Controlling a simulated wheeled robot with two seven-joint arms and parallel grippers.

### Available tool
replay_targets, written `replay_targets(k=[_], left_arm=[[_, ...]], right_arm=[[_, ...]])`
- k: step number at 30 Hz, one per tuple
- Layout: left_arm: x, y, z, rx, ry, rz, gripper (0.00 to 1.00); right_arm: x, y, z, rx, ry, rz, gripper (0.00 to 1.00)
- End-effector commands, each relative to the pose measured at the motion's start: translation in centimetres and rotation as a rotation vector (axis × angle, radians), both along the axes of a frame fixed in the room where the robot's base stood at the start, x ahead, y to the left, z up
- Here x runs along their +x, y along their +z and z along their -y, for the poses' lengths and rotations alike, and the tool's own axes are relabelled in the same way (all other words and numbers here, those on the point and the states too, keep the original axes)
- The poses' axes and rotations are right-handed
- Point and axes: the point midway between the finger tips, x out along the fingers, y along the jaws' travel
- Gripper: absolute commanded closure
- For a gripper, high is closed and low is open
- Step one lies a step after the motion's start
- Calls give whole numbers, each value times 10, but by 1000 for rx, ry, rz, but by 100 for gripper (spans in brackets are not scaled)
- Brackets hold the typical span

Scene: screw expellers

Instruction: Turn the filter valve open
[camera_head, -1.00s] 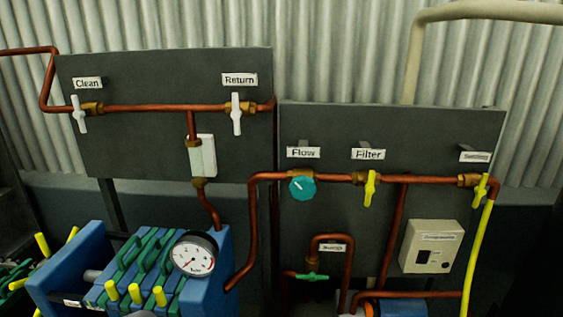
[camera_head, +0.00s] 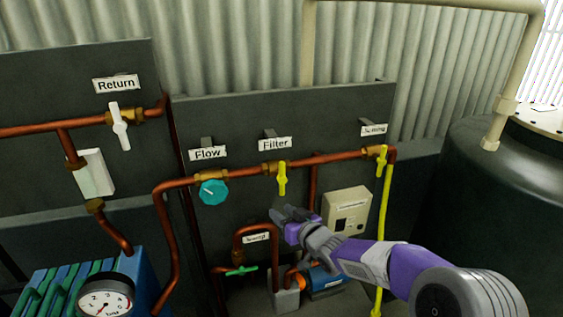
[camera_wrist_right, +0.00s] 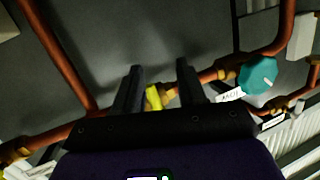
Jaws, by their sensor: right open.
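The filter valve has a yellow handle (camera_head: 282,178) on a copper pipe, under the Filter label (camera_head: 275,143). The handle hangs roughly upright, across the pipe. My right gripper (camera_head: 283,213) is below the handle in the head view, open and with nothing in it. In the right wrist view the two dark fingers (camera_wrist_right: 158,75) stand apart, and the yellow handle (camera_wrist_right: 153,98) shows between them. I cannot tell whether the fingers touch it. My left gripper is not in view.
The teal flow knob (camera_head: 213,192) is left of the filter valve. Another yellow valve handle (camera_head: 381,160) is to the right. A beige box (camera_head: 347,212) and a copper pipe loop (camera_head: 250,228) with a green handle are below. A dark tank (camera_head: 500,190) stands at right.

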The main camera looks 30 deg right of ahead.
Motion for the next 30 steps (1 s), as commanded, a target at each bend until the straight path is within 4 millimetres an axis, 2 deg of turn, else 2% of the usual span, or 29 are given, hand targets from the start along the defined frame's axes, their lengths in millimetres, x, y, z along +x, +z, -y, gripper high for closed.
replay_targets(k=[1, 3, 7, 11, 21, 25, 30], left_arm=[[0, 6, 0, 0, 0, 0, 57], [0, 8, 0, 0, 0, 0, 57], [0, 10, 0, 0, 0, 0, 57], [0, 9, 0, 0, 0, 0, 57], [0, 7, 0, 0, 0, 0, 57], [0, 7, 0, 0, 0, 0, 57], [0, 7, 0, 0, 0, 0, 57]], right_arm=[[-6, 37, 11, -35, -10, 64, 60], [-14, 70, 18, -69, -14, 126, 60], [-22, 102, 25, -107, -17, 185, 60], [-13, 107, 26, -116, -17, 197, 60], [38, 106, 25, -113, -17, 195, 60], [49, 106, 24, -113, -17, 195, 60], [52, 107, 24, -114, -18, 195, 60]])
